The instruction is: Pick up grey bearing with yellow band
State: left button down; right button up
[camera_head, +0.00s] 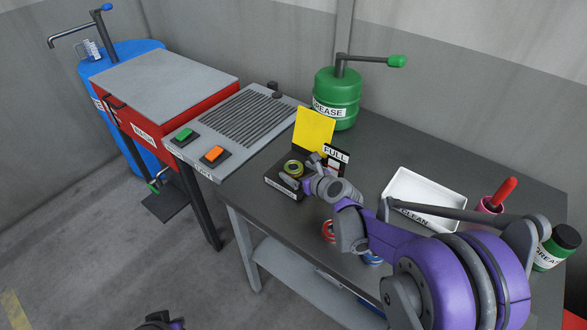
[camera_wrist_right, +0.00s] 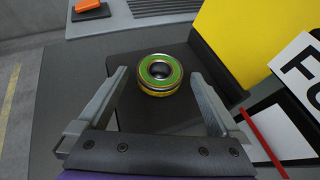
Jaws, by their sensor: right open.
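The grey bearing with a yellow band (camera_head: 293,168) sits on a black stand (camera_head: 287,186) on the dark workbench. In the right wrist view the bearing (camera_wrist_right: 159,73) lies flat, with a green ring on top and yellow low on its side. My right gripper (camera_head: 304,171) is open and empty beside the bearing. In the wrist view its two fingers reach toward the bearing from either side, with a gap on both sides. A dark and purple part of mine, likely the left gripper (camera_head: 160,321), is cut off at the bottom edge; its jaws are unclear.
A yellow panel (camera_head: 314,130) and a "FULL" sign (camera_head: 336,156) stand behind the bearing. Red (camera_head: 328,231) and blue (camera_head: 372,258) rings lie near my right arm.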

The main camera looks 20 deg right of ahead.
jog(key=shift+w+a+f, duration=0.15)
jog(key=shift+w+f, duration=0.1)
jog(key=shift+w, duration=0.1)
grip_shut()
dwell(0.3)
